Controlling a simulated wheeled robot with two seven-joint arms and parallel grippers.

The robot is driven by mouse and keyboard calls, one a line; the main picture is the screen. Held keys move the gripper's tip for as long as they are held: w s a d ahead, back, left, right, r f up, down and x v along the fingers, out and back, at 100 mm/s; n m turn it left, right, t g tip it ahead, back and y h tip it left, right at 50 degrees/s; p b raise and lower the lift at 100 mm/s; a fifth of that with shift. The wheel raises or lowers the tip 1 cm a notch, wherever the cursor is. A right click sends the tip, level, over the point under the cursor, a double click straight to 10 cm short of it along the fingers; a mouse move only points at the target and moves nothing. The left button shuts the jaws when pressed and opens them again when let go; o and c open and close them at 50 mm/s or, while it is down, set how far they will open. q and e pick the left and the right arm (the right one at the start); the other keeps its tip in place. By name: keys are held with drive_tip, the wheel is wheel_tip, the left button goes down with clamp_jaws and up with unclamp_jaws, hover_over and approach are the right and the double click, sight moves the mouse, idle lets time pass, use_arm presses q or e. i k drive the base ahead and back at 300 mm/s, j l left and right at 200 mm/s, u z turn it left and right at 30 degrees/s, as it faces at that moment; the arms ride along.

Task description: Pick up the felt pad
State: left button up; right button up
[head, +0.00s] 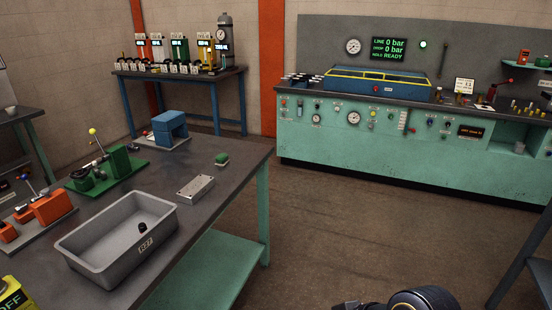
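A small green block-like piece (221,159), possibly the felt pad, lies on the dark bench top near its far right corner. It is too small to tell its material for sure. It stands apart from the other things on the bench. Neither of my grippers shows in the head view. A dark rounded part of my own arm, with an orange ring, shows at the bottom edge, well away from the green piece.
On the bench (222,189) are a grey bin (85,240) with a small black item inside, a light metal block (195,188), a blue block fixture (169,127), a green fixture (118,162) and an orange one (53,206). Open floor lies right of the bench.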

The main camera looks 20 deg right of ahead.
sight(222, 160)
drive_tip(key=z, duration=0.45)
drive_tip(key=u, duration=0.3)
drive_tip(key=i+l+u, duration=0.15)
drive_tip(key=u, duration=0.3)
drive_tip(key=i+l+u, duration=0.15)
drive_tip(key=u, duration=0.3)
drive_tip(key=i+l+u, duration=0.1)
drive_tip(key=l+u, duration=0.2)
drive_tip(key=u, duration=0.15)
drive_tip(key=i+l+u, duration=0.1)
drive_tip(key=l, duration=0.5)
drive_tip(key=i+l+u, duration=0.15)
drive_tip(key=l, duration=0.5)
drive_tip(key=i+l+u, duration=0.1)
drive_tip(key=l, duration=0.5)
drive_tip(key=i+l+u, duration=0.15)
drive_tip(key=l, duration=0.5)
